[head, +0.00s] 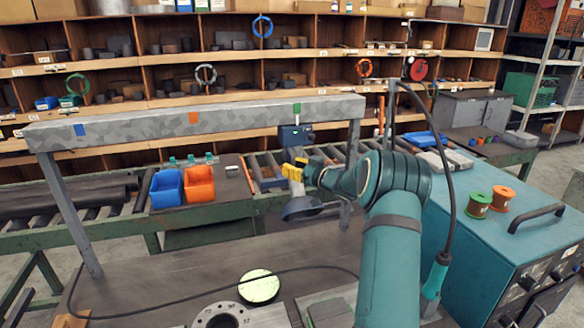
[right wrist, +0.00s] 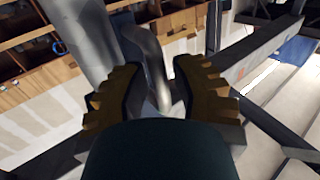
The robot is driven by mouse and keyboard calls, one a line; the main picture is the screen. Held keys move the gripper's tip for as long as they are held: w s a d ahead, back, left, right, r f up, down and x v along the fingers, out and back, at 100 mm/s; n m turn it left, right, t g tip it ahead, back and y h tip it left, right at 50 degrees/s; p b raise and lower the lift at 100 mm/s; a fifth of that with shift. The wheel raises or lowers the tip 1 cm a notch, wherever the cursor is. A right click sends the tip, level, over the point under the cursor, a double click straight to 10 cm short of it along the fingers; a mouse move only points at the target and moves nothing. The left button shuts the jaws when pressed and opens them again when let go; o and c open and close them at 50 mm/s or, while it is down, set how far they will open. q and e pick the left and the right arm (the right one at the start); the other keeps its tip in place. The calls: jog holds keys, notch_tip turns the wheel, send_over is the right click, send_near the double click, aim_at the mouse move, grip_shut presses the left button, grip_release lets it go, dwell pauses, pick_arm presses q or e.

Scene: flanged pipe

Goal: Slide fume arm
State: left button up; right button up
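In the head view a mottled grey rail (head: 200,119) on posts spans the bench, with blue, orange and green marks. A dark blue carriage (head: 295,136) hangs beneath it by the green mark. A dark round hood (head: 302,208), which looks like the fume arm's, is below it; the link between them is largely hidden by my gripper. My right gripper (head: 293,172), with yellow fingertips, is between carriage and hood. In the right wrist view its fingers (right wrist: 158,88) are apart, with a curved grey handle (right wrist: 147,50) between them. I see no firm grip. My left gripper is out of view.
A flanged pipe end (head: 221,316) and a pale green disc (head: 260,287) are on the front bench. Blue (head: 166,188) and orange (head: 199,184) bins stand behind. A teal machine (head: 500,235) with two spools fills the right side. A cable crosses the bench.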

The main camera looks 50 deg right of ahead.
jog(key=shift+o, duration=0.7)
jog(key=s, duration=1.2)
jog(key=shift+d, duration=0.2)
